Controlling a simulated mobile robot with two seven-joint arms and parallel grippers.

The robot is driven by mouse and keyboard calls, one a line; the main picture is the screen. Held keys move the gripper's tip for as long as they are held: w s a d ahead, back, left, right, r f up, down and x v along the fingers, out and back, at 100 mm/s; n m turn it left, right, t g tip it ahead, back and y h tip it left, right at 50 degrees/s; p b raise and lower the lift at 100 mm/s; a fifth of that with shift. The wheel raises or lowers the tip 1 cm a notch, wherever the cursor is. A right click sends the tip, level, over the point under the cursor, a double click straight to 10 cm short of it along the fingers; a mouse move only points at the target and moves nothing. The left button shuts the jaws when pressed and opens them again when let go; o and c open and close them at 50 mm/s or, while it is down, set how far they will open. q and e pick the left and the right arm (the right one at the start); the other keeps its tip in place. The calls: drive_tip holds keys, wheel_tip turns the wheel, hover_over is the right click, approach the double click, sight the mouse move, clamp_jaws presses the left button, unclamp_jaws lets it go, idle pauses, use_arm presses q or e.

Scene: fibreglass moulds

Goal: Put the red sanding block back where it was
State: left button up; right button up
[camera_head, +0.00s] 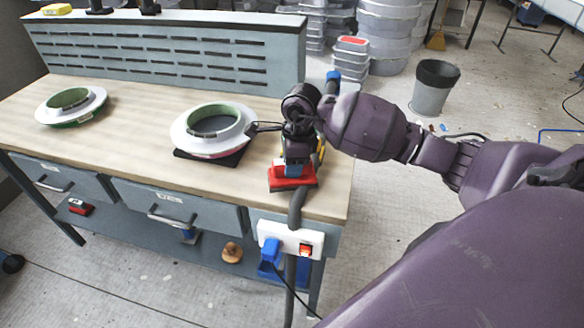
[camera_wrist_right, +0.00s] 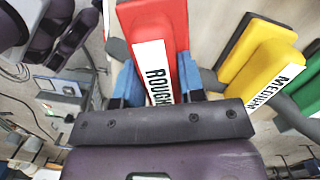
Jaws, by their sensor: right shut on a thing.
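The red sanding block (camera_wrist_right: 156,50), labelled ROUGH, sits between the blue fingertips of my right gripper (camera_wrist_right: 157,84) in the wrist view. The gripper is shut on it. In the head view the red block (camera_head: 291,184) shows below my right gripper (camera_head: 293,170), at the right front corner of the workbench. I cannot tell whether it touches the bench top. A yellow block (camera_wrist_right: 262,62), labelled MEDIUM, is just to its right in the wrist view, with a green block (camera_wrist_right: 302,100) beyond. My left gripper is not in view.
Two white ring moulds with green inner rims, a near one (camera_head: 212,131) and a far-left one (camera_head: 70,105), lie on the workbench (camera_head: 130,125). A slotted grey panel (camera_head: 160,50) runs along its back. A power socket (camera_head: 291,238) is on its front. The front bench middle is clear.

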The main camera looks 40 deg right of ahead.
drive_tip(key=shift+f, duration=0.75)
drive_tip(key=shift+f, duration=0.2)
drive_tip(key=o, duration=0.9)
drive_tip(key=shift+r, duration=0.15)
drive_tip(key=r, duration=0.4)
drive_tip(key=d+r, duration=0.1)
drive_tip(key=r, duration=0.7)
drive_tip(key=shift+s+d, duration=0.15)
drive_tip(key=shift+s, duration=0.2)
